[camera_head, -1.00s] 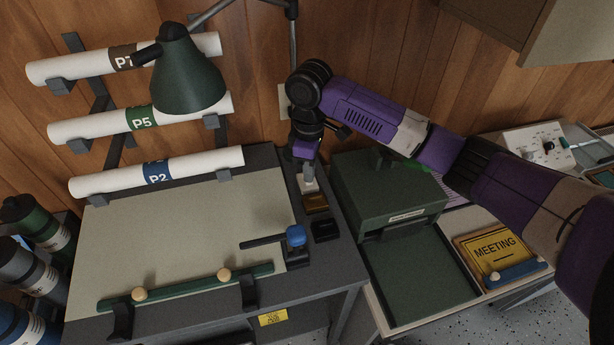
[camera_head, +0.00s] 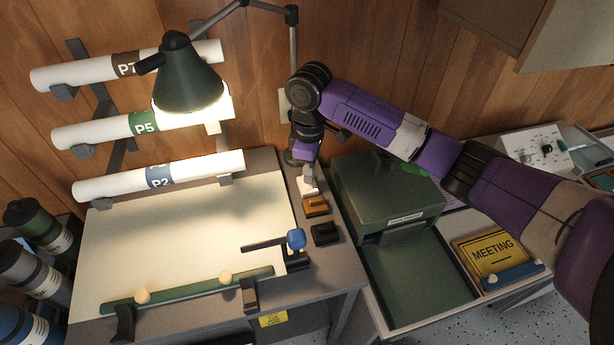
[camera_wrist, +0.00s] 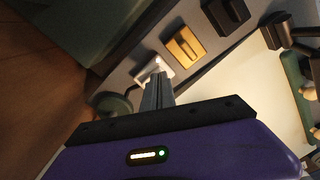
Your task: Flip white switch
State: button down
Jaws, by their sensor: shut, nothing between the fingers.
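The white switch (camera_head: 309,184) sits on the right edge strip of the drawing desk, behind an orange switch (camera_head: 315,206) and a black switch (camera_head: 324,234). In the wrist view the white switch (camera_wrist: 153,70) lies just beyond my fingertips, with the orange switch (camera_wrist: 185,48) and black switch (camera_wrist: 226,15) past it. My gripper (camera_head: 307,178) is shut and empty, pointing down at the white switch, which it partly hides; whether they touch is hard to tell. The green desk lamp (camera_head: 188,78) is lit and brightens the drawing board (camera_head: 190,235).
A green box (camera_head: 388,190) stands close on the right, with an open green tray (camera_head: 415,275) in front. A blue-knobbed clamp (camera_head: 296,239) is at the board's right corner. Paper rolls (camera_head: 150,178) hang on the left wall.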

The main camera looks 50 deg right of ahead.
notch_tip(320, 180, up, 6)
jog(key=p, duration=0.4)
jog(key=shift+f+p, duration=0.25)
jog(key=shift+p, duration=0.05)
dwell(0.3)
